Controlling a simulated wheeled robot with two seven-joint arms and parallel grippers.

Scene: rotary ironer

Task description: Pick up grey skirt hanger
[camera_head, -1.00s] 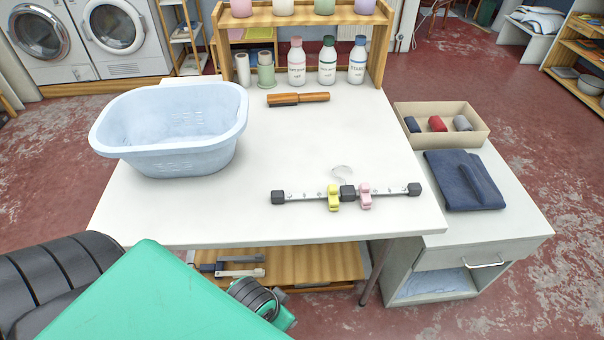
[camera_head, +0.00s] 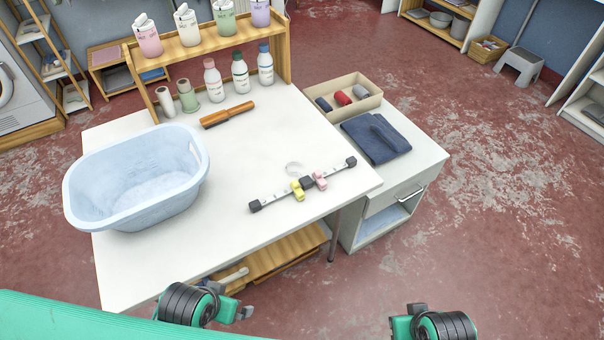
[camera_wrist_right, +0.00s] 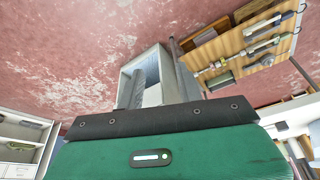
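The grey skirt hanger (camera_head: 275,198) lies flat on the white table, near its front right edge. It is a grey bar with black end pieces, a black block at the middle, a yellow clip, a pink clip and a pale round hook pointing away from me. Nothing touches it from above. Parts of my green and black arms show along the bottom of the head view, short of the table. No gripper fingers can be made out there.
A light blue basin (camera_head: 140,180) stands on the table's left. Bottles (camera_head: 240,75), spools and a wooden-handled tool (camera_head: 227,115) are behind. Right of the table, a white cabinet (camera_head: 410,172) bears a beige box (camera_head: 365,103) and folded dark blue cloth (camera_head: 375,138). Tools lie on the lower shelf (camera_wrist_right: 245,45).

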